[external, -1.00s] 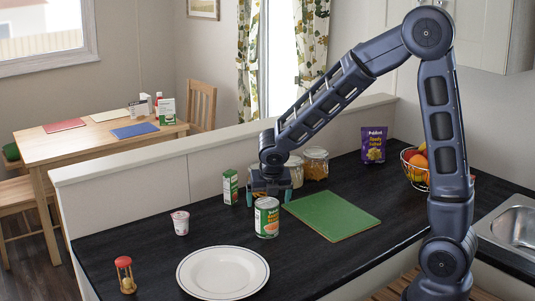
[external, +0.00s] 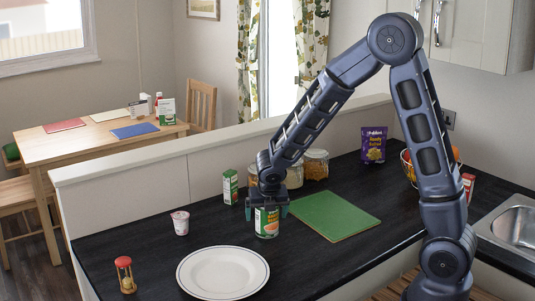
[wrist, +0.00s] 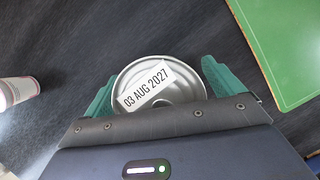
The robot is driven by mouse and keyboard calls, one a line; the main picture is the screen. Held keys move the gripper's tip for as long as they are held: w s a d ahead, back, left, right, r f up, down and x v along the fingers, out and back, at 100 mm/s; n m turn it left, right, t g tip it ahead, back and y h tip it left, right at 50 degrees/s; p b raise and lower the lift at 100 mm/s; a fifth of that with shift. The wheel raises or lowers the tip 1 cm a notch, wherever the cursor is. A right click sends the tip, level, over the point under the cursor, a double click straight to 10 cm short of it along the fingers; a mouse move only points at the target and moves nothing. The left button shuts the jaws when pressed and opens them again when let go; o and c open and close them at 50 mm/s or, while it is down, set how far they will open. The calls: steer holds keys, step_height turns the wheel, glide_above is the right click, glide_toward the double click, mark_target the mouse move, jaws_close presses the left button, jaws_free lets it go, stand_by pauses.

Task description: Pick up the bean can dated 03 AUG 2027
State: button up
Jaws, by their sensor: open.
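The bean can (external: 266,225) stands upright on the dark worktop, behind the white plate and left of the green board. Its lid shows in the wrist view (wrist: 150,84) with a label reading 03 AUG 2027. My gripper (external: 267,212) is directly above the can, pointing down. In the wrist view my gripper (wrist: 158,88) is open, with one green finger on each side of the can's top. The wrist body hides the near part of the lid. I cannot tell whether either finger touches the can.
A white plate (external: 224,272) lies in front. A green board (external: 333,215) lies to the right. A yogurt cup (external: 180,223), a small carton (external: 230,187) and jars (external: 315,164) stand nearby. A fruit bowl (external: 406,165) is partly behind my arm.

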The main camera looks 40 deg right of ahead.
steer(key=c, duration=1.4)
steer(key=shift+r, duration=0.15)
